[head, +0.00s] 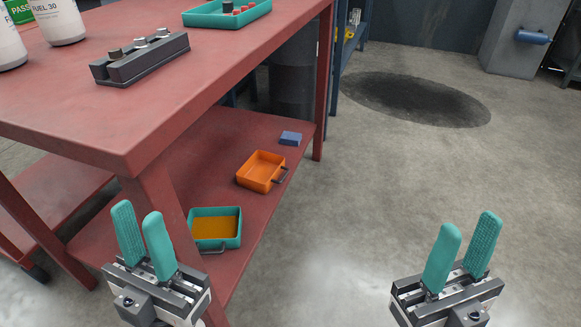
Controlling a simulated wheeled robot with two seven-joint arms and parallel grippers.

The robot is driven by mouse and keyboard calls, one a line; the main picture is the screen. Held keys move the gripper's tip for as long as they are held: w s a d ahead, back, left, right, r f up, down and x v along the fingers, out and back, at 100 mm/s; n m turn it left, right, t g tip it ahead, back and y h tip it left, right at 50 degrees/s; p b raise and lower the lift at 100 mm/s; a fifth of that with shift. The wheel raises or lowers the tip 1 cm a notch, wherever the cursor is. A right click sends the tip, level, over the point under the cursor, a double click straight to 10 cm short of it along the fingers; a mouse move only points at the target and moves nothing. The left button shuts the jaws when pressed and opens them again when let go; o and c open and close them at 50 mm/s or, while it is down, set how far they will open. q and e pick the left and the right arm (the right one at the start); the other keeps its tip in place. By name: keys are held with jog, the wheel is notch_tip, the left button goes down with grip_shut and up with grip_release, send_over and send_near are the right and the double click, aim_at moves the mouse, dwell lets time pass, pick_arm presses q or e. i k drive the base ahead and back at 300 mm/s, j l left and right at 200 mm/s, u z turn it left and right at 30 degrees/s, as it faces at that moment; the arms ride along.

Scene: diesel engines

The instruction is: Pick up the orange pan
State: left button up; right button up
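The orange pan (259,173) is a small rectangular tray with a dark handle at its right side. It sits on the lower shelf (232,128) of the red table, right of the table's near leg. My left gripper (137,226) is in front of the table at the lower left, left of and nearer than the pan. Its teal fingers are apart with nothing between them. My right gripper (469,240) is over the floor at the lower right, well away from the pan. Its teal fingers are also apart and empty.
A teal pan (241,229) with an amber-brown inside and a blue block (290,138) share the lower shelf. The red tabletop (165,100) overhangs the shelf, carrying bottles, a grey holder (140,60) and a teal tray (205,19). The floor right of the table is clear, with a dark stain.

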aim_at(263, 169)
jog(key=i+l+z, duration=0.35)
jog(key=i+l, duration=0.3)
jog(key=l, duration=0.15)
jog(key=i+j, duration=0.55)
jog(key=l+z, duration=0.05)
